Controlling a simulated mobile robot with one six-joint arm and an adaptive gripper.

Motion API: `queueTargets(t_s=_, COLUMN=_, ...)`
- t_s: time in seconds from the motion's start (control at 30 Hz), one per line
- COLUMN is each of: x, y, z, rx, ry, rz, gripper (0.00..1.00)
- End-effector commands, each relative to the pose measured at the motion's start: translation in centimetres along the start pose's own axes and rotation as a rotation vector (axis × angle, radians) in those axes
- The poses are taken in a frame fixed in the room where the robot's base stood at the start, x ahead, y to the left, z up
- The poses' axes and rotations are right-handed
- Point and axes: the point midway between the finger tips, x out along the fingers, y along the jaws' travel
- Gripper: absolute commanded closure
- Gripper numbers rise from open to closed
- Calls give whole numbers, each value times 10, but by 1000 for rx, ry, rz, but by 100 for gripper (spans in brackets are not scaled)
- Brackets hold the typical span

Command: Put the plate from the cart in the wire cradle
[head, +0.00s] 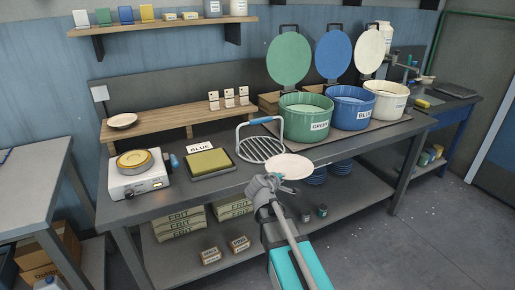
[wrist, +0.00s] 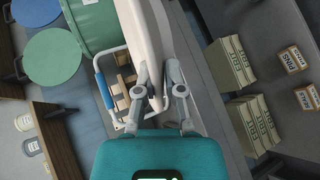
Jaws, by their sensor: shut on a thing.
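A pale, off-white plate (head: 290,166) is held by its near edge in my gripper (head: 268,184), which is shut on it. In the head view the plate appears just right of and in front of the wire cradle (head: 262,150), near the bench's front edge. In the wrist view the plate (wrist: 146,38) is seen nearly edge-on between the gripper's fingers (wrist: 158,88). The cradle is a round wire rack with a blue-gripped handle, standing empty on the bench. Its handle (wrist: 104,90) shows beside the plate in the wrist view, while the plate hides part of it.
Green (head: 306,115), blue (head: 351,107) and cream (head: 387,100) lidded tubs stand open behind right. A yellow-green pad on a tray (head: 212,163) and a white burner (head: 138,183) are at left. A low wooden shelf (head: 175,115) runs behind. Blue dishes (head: 316,176) sit below.

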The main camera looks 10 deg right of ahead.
Motion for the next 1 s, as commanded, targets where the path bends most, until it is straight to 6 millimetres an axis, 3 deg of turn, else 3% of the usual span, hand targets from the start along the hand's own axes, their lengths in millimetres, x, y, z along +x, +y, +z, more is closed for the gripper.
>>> queueTargets(t_s=0.33, x=-4, y=-2, z=-12, rx=-9, ry=20, rz=3, gripper=100)
queueTargets(t_s=0.7, x=26, y=16, z=-43, rx=-24, ry=114, rz=51, gripper=100)
queueTargets(t_s=1.0, x=28, y=20, z=-48, rx=-28, ry=134, rz=62, gripper=100)
